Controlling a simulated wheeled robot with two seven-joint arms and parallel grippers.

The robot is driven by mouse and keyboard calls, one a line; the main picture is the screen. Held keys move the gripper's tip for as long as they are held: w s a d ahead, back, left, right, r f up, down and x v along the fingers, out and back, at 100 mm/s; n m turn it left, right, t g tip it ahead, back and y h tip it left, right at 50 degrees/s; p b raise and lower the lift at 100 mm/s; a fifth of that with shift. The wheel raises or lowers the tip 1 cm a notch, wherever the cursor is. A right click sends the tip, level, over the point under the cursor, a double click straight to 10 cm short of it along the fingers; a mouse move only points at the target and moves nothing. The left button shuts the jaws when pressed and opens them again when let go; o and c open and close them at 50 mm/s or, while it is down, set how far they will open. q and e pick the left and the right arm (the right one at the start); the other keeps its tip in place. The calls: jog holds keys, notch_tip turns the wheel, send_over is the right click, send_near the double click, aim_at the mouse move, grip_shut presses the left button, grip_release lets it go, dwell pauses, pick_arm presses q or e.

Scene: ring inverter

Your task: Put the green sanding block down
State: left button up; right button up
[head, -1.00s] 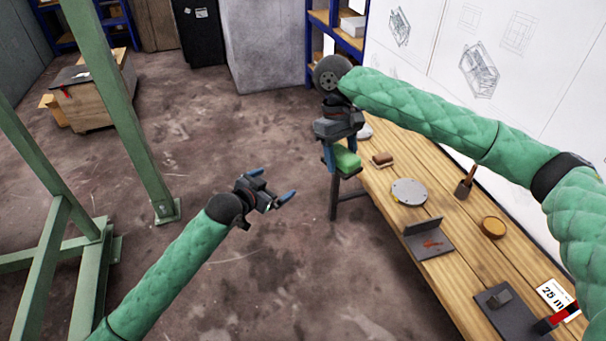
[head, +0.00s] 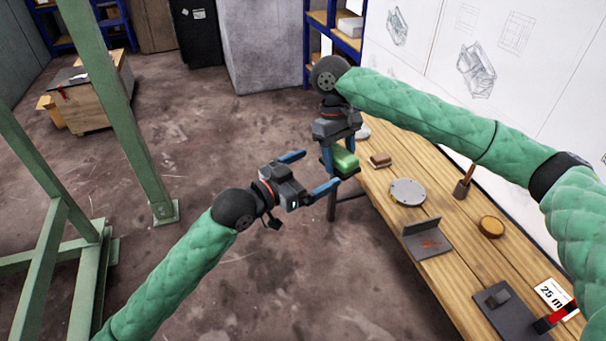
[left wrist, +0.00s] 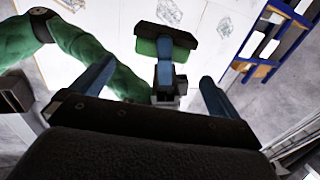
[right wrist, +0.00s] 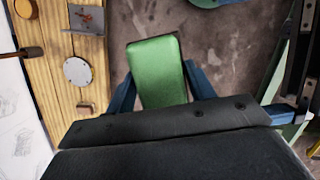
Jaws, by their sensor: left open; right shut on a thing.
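The green sanding block (head: 345,160) is in my right gripper (head: 341,167), which is shut on it at the far left end of the bench. In the right wrist view the green block (right wrist: 157,70) sits between the two blue fingers. The left wrist view shows the block (left wrist: 165,46) with a dark layer along one face, ahead of the left gripper's fingers. My left gripper (head: 308,172) is open and empty, with its fingers spread toward the block. I cannot tell whether it touches the block; a gap shows in the left wrist view.
The wooden bench (head: 455,230) holds a small brown block (head: 380,160), a grey disc (head: 408,192), a mallet-like tool (head: 464,183), a round wooden piece (head: 492,227), and an angled metal plate (head: 428,240). A green steel frame (head: 125,110) stands at left. Open floor lies between.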

aim_at(342, 153)
pick_arm(q)
jog(key=x, duration=0.9)
jog(key=shift+w+d, duration=0.1)
jog(key=shift+c, duration=0.4)
jog(key=c, duration=1)
pick_arm(e)
jog(key=o, duration=1.4)
jog(key=shift+c, duration=0.2)
